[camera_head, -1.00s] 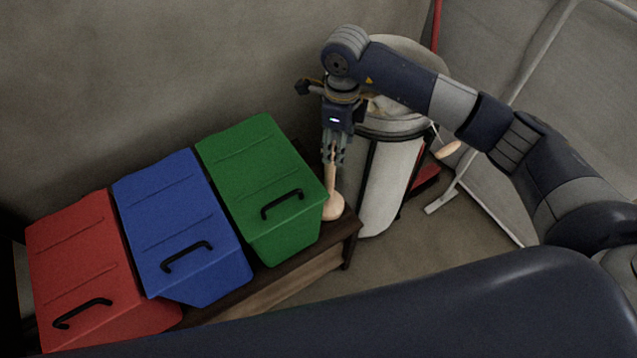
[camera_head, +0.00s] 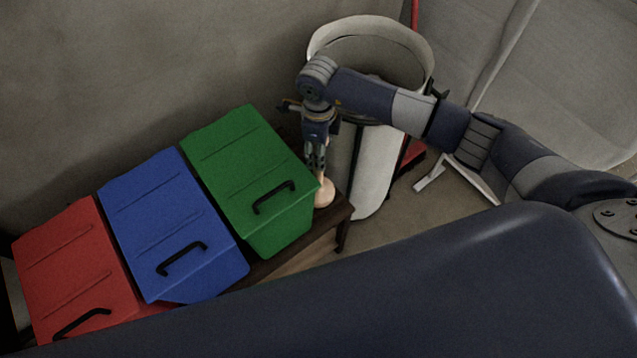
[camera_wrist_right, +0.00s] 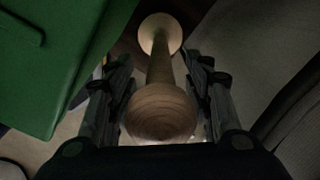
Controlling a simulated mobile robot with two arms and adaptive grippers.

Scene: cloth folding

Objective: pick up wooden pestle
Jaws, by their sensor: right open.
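The wooden pestle (camera_head: 324,192) stands upright on the right end of the dark wooden table, beside the green bin. My right gripper (camera_head: 316,166) points down over it and hides its upper part in the head view. In the right wrist view the pestle's round top (camera_wrist_right: 160,112) and its wider base (camera_wrist_right: 160,33) both show. The fingers of my right gripper (camera_wrist_right: 160,85) are open on either side of the pestle's shaft, with gaps visible. My left gripper is not in view.
A green bin (camera_head: 250,165), a blue bin (camera_head: 165,215) and a red bin (camera_head: 70,265) stand in a row on the table (camera_head: 300,257). The green bin is close to the pestle. A tall white cylindrical container (camera_head: 373,175) stands behind the gripper.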

